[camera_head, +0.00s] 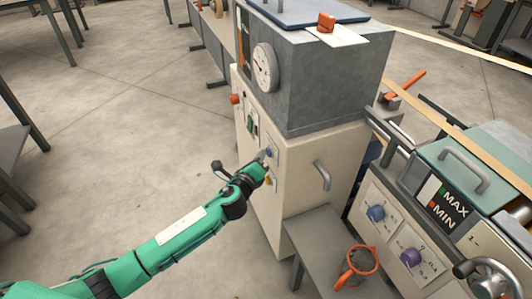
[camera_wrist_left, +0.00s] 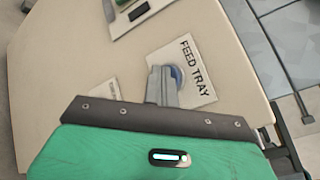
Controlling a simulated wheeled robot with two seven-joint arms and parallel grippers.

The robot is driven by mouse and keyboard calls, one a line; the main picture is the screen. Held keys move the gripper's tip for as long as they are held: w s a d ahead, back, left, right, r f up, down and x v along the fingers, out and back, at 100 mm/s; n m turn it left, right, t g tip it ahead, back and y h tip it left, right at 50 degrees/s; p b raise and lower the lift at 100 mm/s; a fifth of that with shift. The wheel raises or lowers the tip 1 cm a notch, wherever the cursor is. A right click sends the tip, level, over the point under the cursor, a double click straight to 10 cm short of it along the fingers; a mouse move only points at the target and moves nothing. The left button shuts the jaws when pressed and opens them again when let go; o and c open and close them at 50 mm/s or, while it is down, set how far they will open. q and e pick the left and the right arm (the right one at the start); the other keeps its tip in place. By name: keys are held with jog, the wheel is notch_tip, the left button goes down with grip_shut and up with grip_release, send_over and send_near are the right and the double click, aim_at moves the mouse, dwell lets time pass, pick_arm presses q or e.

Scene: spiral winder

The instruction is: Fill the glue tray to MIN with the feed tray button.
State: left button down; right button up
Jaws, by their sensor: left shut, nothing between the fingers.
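My left gripper (camera_head: 262,157) is shut and empty, with its tip at the side panel of the beige cabinet. In the left wrist view its fingers (camera_wrist_left: 162,86) overlap the blue feed tray button (camera_wrist_left: 177,74) on a white plate lettered FEED TRAY (camera_wrist_left: 198,83). The blue button also shows in the head view (camera_head: 269,152), right at the fingertips. I cannot tell whether it is pressed in. The glue tray's level gauge (camera_head: 447,206), marked MAX and MIN, is on the teal-topped unit at right; its level is too small to read surely. My right gripper is not in view.
The beige cabinet (camera_head: 324,152) carries a grey housing with a round dial (camera_head: 264,67). A yellow button (camera_head: 267,180) sits just below the blue one. A low grey table (camera_head: 312,232) holds an orange-rimmed pot (camera_head: 357,266). Blue (camera_head: 376,213) and purple (camera_head: 410,257) knobs are at right.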

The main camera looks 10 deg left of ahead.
pick_arm(q)
jog(key=shift+s, duration=0.1)
jog(key=shift+s+a, duration=0.4)
jog(key=shift+a, duration=0.3)
jog(key=s+a, duration=0.1)
jog(key=a, duration=0.1)
jog(key=s+a+p, duration=0.1)
jog(key=a, duration=0.1)
jog(key=shift+s, duration=0.4)
dwell(3.2)
